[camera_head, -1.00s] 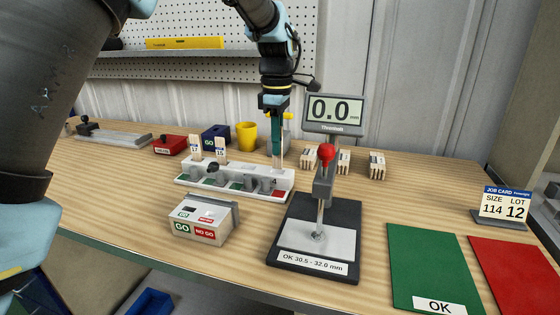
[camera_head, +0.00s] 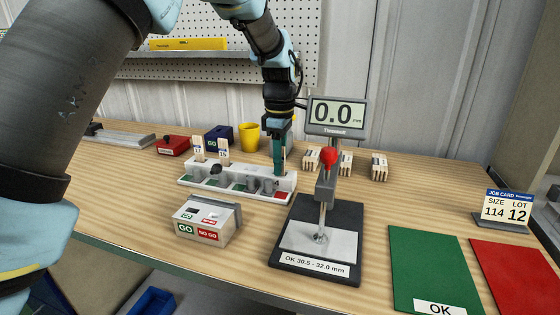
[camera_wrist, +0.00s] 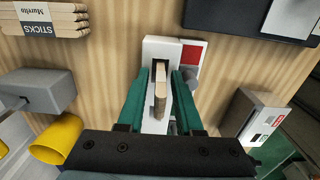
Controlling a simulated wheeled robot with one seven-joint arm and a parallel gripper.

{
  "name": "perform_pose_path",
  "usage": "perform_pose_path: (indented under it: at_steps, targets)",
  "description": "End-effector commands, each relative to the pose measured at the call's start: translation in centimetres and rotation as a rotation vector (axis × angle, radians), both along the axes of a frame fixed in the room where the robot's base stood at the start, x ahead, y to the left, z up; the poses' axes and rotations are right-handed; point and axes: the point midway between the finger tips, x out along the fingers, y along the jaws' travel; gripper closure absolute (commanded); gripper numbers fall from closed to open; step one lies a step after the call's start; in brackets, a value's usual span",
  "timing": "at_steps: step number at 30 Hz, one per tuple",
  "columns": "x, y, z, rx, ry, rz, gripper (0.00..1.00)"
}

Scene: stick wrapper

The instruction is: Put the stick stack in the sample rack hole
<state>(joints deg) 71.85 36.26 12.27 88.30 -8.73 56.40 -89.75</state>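The stick stack (camera_wrist: 160,102) is a narrow, pale wooden piece standing upright at a dark hole near the end of the white sample rack (camera_wrist: 155,46). Its lower end appears to be in the hole, but the depth is hidden. My gripper (camera_wrist: 160,72) has green fingers on both sides of the stack, with visible gaps between them and it. In the head view, my gripper (camera_head: 279,172) is low over the right end of the sample rack (camera_head: 186,184), and its fingers mostly hide the stack.
A thickness gauge (camera_head: 325,185) stands close to the right of my gripper. A GO/NO GO box (camera_head: 205,220) is in front of the rack. Several stick bundles (camera_head: 379,168) and a yellow cup (camera_head: 249,136) are behind. Green (camera_head: 430,265) and red (camera_head: 510,270) mats lie at right.

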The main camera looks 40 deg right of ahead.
Motion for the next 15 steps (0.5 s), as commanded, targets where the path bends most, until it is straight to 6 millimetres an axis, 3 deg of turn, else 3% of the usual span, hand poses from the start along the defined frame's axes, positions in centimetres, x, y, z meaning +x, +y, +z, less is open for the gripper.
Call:
perform_pose_path:
  at_steps: [10, 15]
  targets:
    - [0.0, 0.0, 0.3, -0.001, -0.001, 0.0, 0.58]
    - [0.1, -0.1, 2.2, -0.004, -0.003, -0.001, 0.58]
